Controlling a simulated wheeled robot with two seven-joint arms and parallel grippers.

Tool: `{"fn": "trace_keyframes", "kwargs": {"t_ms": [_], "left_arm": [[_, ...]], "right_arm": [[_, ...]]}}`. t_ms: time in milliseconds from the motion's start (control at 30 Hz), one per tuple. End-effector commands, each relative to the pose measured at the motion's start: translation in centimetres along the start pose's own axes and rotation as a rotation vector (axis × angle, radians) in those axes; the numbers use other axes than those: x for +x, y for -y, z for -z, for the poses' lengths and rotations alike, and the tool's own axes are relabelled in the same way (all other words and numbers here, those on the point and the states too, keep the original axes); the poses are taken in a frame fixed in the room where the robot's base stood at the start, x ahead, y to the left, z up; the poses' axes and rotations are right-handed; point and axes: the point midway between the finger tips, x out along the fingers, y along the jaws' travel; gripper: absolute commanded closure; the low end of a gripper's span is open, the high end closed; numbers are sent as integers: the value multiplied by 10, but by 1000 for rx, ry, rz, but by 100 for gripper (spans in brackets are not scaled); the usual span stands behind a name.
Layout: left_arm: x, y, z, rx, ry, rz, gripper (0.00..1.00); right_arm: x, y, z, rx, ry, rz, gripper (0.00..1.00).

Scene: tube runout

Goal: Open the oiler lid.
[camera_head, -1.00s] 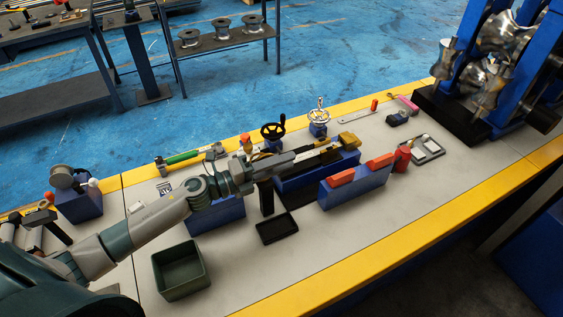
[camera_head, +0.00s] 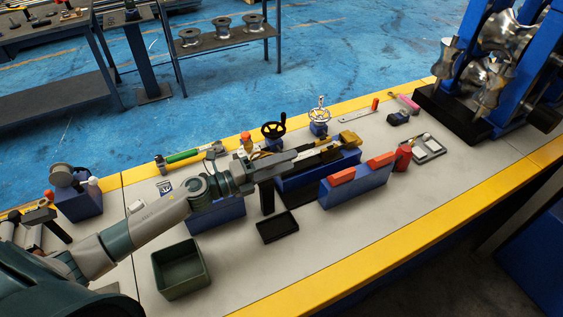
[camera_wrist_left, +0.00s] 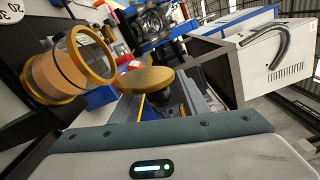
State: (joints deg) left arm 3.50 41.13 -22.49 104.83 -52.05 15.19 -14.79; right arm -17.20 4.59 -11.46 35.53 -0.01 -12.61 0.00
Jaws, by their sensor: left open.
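In the left wrist view, a clear cylinder with brass rims and amber contents, apparently the oiler (camera_wrist_left: 80,64), stands tilted at the left. A round brass disc (camera_wrist_left: 146,80) on a dark stem is near the middle; I cannot tell whether it is the oiler's lid. In the head view, a small amber-topped object (camera_head: 247,138) behind my left wrist may be the same oiler. My left gripper (camera_head: 325,157) is open and reaches right over the blue blocks, close to a brass-coloured piece (camera_head: 350,138). Its fingertips are hard to make out. My right gripper is out of view.
A black handwheel (camera_head: 273,130) and a silver handwheel (camera_head: 319,115) stand behind the arm. A green bin (camera_head: 181,270) sits in front; the front right table is clear.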

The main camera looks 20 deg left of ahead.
Motion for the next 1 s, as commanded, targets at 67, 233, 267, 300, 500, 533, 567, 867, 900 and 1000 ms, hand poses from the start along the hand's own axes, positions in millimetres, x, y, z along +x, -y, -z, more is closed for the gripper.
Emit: {"fn": "trace_keyframes", "kwargs": {"t_ms": [67,233,267,300,500,533,567,867,900,1000], "left_arm": [[-1,0,0,0,0,0,59],[-8,-1,0,0,1,0,59],[-10,-1,0,0,1,0,59],[-14,-2,0,-1,1,0,59],[-39,-4,1,-1,1,-2,59],[-44,-4,1,-2,1,-2,59],[-48,-4,1,-1,1,-2,59],[-94,-4,1,-2,0,-2,59],[-100,-4,2,-2,0,-2,59],[-114,-4,1,-2,0,-3,59]], "right_arm": [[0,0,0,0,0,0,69],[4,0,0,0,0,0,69],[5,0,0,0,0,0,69],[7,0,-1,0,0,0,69],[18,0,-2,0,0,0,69],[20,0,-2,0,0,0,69],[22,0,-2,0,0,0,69],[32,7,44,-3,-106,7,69],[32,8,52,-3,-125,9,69],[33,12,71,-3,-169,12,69]]}}
